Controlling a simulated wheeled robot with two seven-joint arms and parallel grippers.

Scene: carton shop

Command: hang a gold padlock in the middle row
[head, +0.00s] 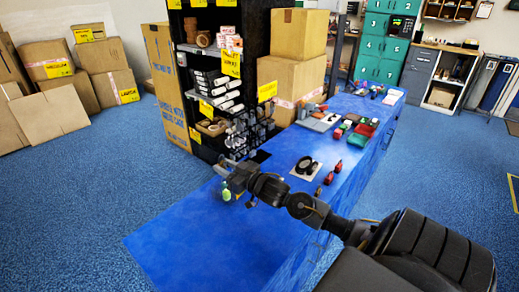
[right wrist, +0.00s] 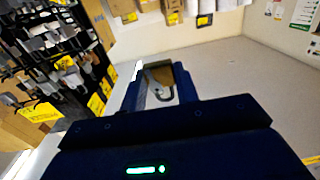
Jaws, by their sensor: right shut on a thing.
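My right gripper (head: 228,174) reaches over the blue bench beside the black rack in the head view. In the right wrist view its two fingers (right wrist: 160,80) are shut on a gold padlock. The padlock's brownish-gold body (right wrist: 161,74) shows between the fingers, with a grey curved shackle on the nearer side. In the head view the padlock is too small to make out clearly. The black rack (head: 262,60) has several hooks with small dark and grey items on its lower side part; the rows are hard to separate. My left gripper is out of view.
The blue bench (head: 180,235) is clear at its near left end. Black ring-shaped items (head: 305,165) lie on a pale mat, with red items (head: 333,171) beside them. Cartons (head: 293,78) stand against the rack, and more cartons (head: 55,112) lean at the far left.

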